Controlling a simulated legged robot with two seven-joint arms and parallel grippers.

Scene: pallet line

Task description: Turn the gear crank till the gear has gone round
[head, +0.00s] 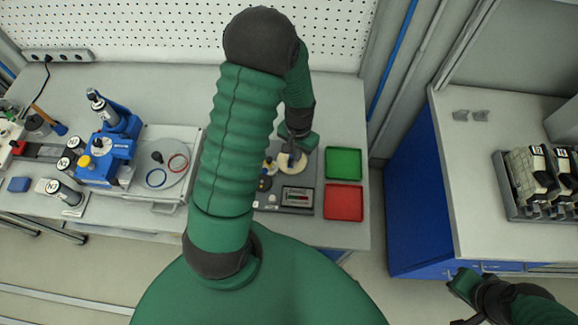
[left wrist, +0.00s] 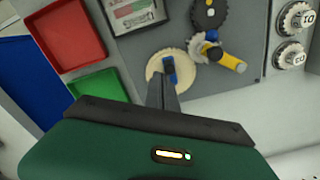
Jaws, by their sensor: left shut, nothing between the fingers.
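My left gripper (head: 291,151) reaches down over a cream gear (head: 291,163) on the grey gear board. In the left wrist view its shut fingers (left wrist: 170,82) overlap the edge of this cream gear (left wrist: 155,66), with a small blue part at their tips; I cannot tell whether they touch the gear. A yellow crank arm (left wrist: 227,60) with a blue knob lies to the right, over a second cream gear (left wrist: 196,45). A dark gear (left wrist: 208,14) sits above it. In the head view my arm hides part of the board. My right gripper (head: 466,290) is at the lower right, its fingers unclear.
A green tray (head: 343,163) and a red tray (head: 343,202) stand right of the board. A small display panel (head: 298,197) is in front. A blue machine (head: 106,160) stands left. Another bench (head: 470,190) stands right, across a gap.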

